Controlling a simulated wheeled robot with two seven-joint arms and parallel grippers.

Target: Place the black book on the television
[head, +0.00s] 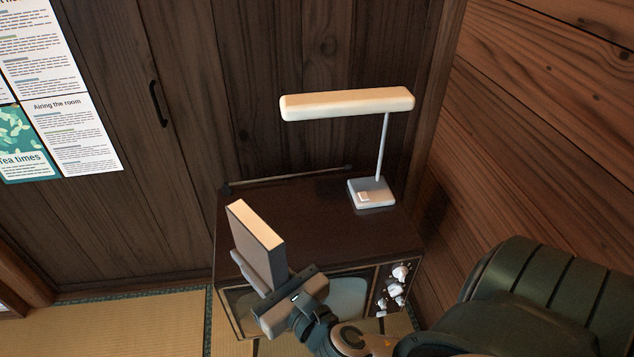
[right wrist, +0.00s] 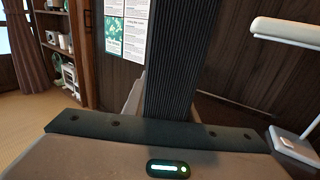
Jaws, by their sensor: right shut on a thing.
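The black book (head: 258,228) stands upright, with cream page edges facing up and a dark cover. My right gripper (head: 266,268) is shut on its lower part. In the head view the book overlaps the front left of the television (head: 345,225), a dark wooden box with a screen and white knobs on its front. Whether the book touches its top I cannot tell. My left gripper is not in view.
A white desk lamp (head: 371,193) stands at the back right of the television top, its long head (head: 345,104) overhanging. The top left of the lamp base is mostly clear. A dark green rounded object (head: 545,300) is at the lower right. Wooden walls close the corner.

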